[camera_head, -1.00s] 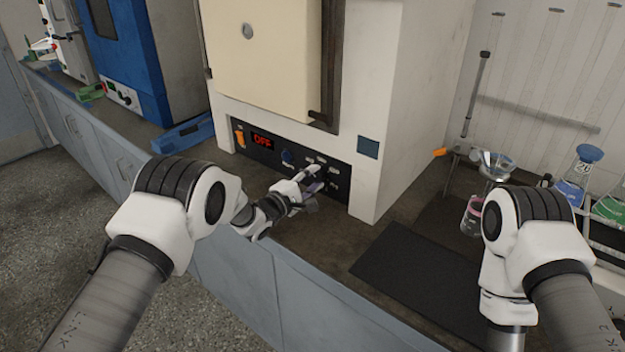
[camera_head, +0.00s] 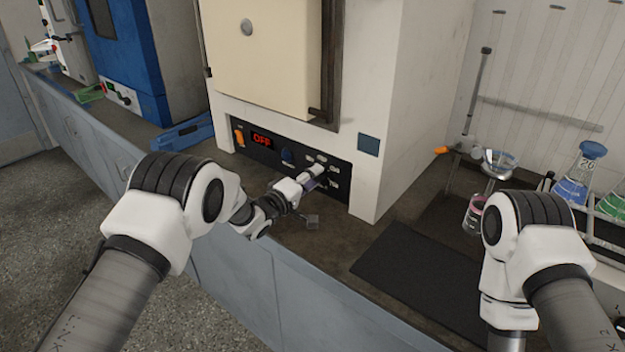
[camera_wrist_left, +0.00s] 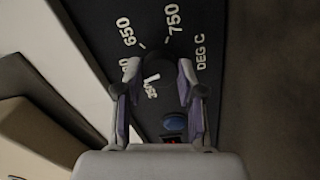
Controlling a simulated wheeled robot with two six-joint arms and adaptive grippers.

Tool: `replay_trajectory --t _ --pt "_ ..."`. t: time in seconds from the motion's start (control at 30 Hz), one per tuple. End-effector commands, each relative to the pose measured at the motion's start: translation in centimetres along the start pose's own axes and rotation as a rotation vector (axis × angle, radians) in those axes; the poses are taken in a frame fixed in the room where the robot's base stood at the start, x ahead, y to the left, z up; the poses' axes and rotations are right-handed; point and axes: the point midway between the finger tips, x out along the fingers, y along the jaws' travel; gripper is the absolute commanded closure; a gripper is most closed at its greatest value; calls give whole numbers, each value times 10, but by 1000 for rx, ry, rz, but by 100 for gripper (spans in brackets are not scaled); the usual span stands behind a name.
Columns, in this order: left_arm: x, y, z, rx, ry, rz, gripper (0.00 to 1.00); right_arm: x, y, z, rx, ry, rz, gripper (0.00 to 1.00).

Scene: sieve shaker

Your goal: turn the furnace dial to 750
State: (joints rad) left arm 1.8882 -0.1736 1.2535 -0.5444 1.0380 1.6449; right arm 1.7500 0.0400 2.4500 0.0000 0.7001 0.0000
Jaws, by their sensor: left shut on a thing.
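The furnace (camera_head: 385,110) is a large cream box on the bench. Its black control panel (camera_head: 268,157) has a red display (camera_head: 262,140) reading OFF. The dark furnace dial (camera_wrist_left: 158,66) sits between my left fingers in the left wrist view, and a white pointer mark shows on it. White labels around it include 650 and 750 (camera_wrist_left: 173,19); the pointer is not at 750. My left gripper (camera_wrist_left: 158,78) is shut on the dial; it also shows at the panel in the head view (camera_head: 317,173), where it hides the dial. My right gripper is out of view.
A blue knob (camera_head: 287,156) is left of the dial on the panel. A dark mat (camera_head: 415,280) lies on the bench at right. Glassware, including a blue-filled flask (camera_head: 577,180), stands at far right. A blue device (camera_head: 130,60) stands at left.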

Motion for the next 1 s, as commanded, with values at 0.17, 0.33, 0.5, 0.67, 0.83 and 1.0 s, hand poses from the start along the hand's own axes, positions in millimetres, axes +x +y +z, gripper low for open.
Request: replay_trajectory --t 0.17,0.33,0.5,0.67,0.83,1.0 --pt "0 0 0 22 0 0 97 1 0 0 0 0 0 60" --pt "0 0 0 23 0 0 97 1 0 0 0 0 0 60" --pt "0 0 0 23 0 0 55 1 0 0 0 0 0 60" --pt "0 0 0 22 0 0 36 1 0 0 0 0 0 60" --pt "0 0 0 22 0 0 36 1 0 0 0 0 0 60" --pt "-13 -1 -1 21 0 -2 36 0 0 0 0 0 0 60"
